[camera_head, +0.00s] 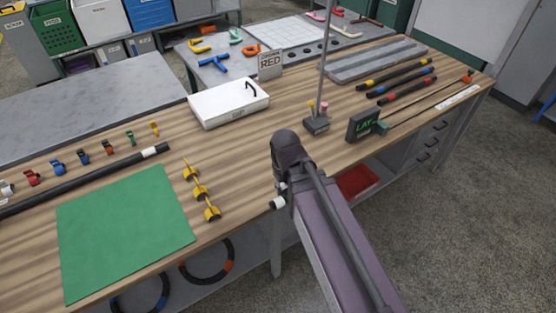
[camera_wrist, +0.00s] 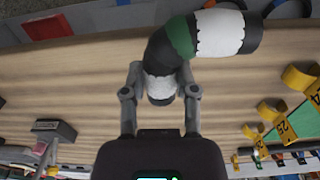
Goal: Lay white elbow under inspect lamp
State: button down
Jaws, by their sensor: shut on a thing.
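In the wrist view my gripper (camera_wrist: 161,82) is shut on a dark, bent elbow piece (camera_wrist: 168,52), one finger on each side of its white lower end. The elbow also carries a green band and a wide white band at its upper end. In the head view my gripper (camera_head: 283,190) is at the table's front edge, mostly hidden by my arm. A bit of the elbow's white part (camera_head: 278,203) shows beside it. A thin upright pole (camera_head: 324,60) stands behind on the table; its top is cut off, so I cannot tell whether it is the lamp.
A green mat (camera_head: 122,235) and yellow clips (camera_head: 200,190) lie left on the wooden table. Dark rods with coloured bands (camera_head: 400,80) lie at right. A red bin (camera_head: 357,180) sits below the tabletop.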

jog(key=shift+s+a, duration=0.2)
jog(key=shift+s, duration=0.15)
jog(key=shift+w, duration=0.15)
jog(key=w, duration=0.4)
jog(key=w+a+f+b, duration=0.1)
jog(key=w, duration=0.9)
jog(key=shift+w+a+f, duration=0.15)
jog(key=shift+w+a, duration=0.05)
jog(key=shift+a, duration=0.2)
jog(key=shift+w, duration=0.3)
jog(key=shift+w+f+b, duration=0.4)
jog(key=shift+f+b, duration=0.15)
jog(key=shift+b, duration=0.2)
jog(key=shift+f+b, duration=1.3)
jog(key=shift+f, duration=0.2)
